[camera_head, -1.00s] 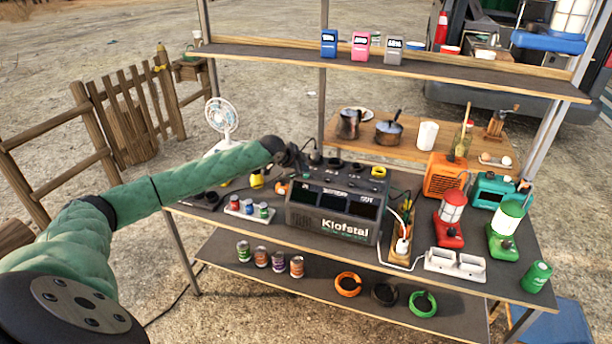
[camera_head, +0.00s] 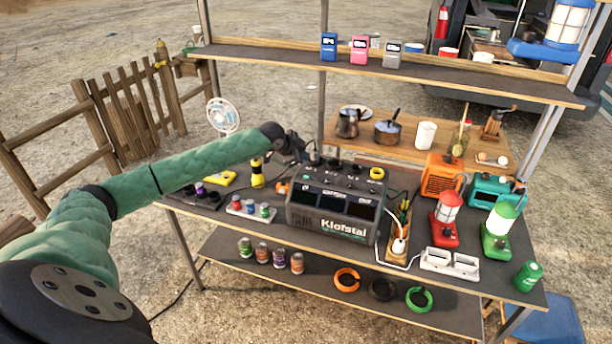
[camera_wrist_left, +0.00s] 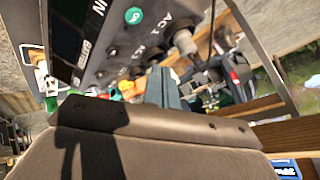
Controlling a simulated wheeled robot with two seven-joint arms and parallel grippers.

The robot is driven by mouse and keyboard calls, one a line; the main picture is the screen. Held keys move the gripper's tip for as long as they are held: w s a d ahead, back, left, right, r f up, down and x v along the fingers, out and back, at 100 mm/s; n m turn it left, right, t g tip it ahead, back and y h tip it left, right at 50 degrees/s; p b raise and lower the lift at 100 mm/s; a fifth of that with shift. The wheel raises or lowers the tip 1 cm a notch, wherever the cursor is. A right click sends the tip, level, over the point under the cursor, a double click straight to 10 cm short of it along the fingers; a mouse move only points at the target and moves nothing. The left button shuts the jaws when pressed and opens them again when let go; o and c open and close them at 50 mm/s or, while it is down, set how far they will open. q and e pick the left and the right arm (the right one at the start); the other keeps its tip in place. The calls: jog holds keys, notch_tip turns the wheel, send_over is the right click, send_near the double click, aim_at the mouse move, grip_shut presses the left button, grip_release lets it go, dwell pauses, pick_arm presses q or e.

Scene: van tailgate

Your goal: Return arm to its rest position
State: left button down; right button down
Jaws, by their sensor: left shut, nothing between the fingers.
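My left arm comes in from the left in the head view, in a green sleeve. Its dark gripper (camera_head: 299,148) is shut and empty, just above the back left of the grey Klofstal power station (camera_head: 334,206). Small dark parts on the station's top lie close by, so I cannot tell whether the fingertips touch anything. The left wrist view shows the station's panel with its AC1 label (camera_wrist_left: 150,28) and dark knobs or sockets very near. My right gripper is not in view.
The workbench holds a yellow flashlight (camera_head: 257,172), a red lantern (camera_head: 446,218), a green lantern (camera_head: 500,228) and an orange radio (camera_head: 440,175).

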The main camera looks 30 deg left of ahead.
pick_arm(q)
jog(key=shift+f, duration=0.1)
